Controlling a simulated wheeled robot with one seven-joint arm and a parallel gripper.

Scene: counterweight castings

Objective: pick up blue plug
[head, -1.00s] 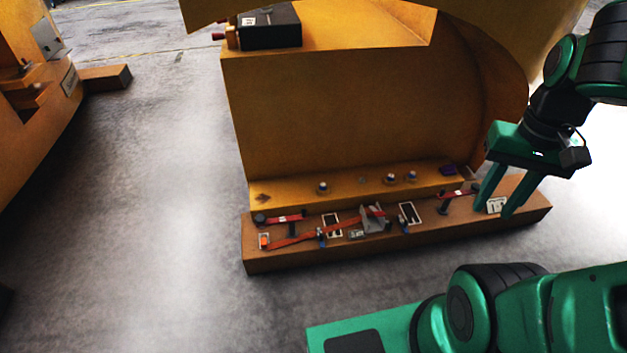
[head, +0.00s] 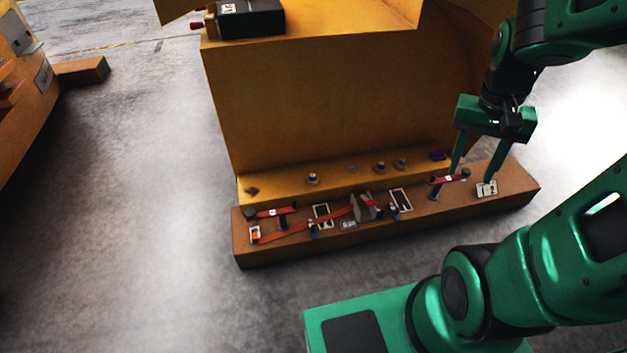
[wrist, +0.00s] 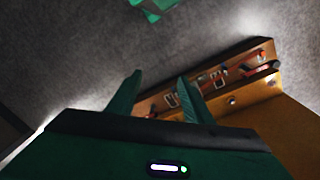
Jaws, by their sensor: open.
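Two small dark, blue-tinted upright pieces stand on the brown ledge (head: 440,213): a left blue piece (head: 312,229) and a right blue piece (head: 394,213). They are too small for me to tell which is the blue plug. My gripper (head: 472,177) is open and empty, pointing down over the right part of the ledge, near a red-handled tool (head: 448,179) and a white numbered card (head: 486,189). It is well to the right of both blue pieces. In the wrist view my open fingers (wrist: 160,92) show in front of the ledge; no blue piece is clear there.
A large yellow casting (head: 310,110) rises behind the ledge, with several bolts on its foot. A long red strap (head: 330,221), a grey bracket (head: 364,207) and white-framed plates (head: 401,200) crowd the ledge. A black box (head: 250,18) sits on top. Grey floor (head: 160,200) is open at left.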

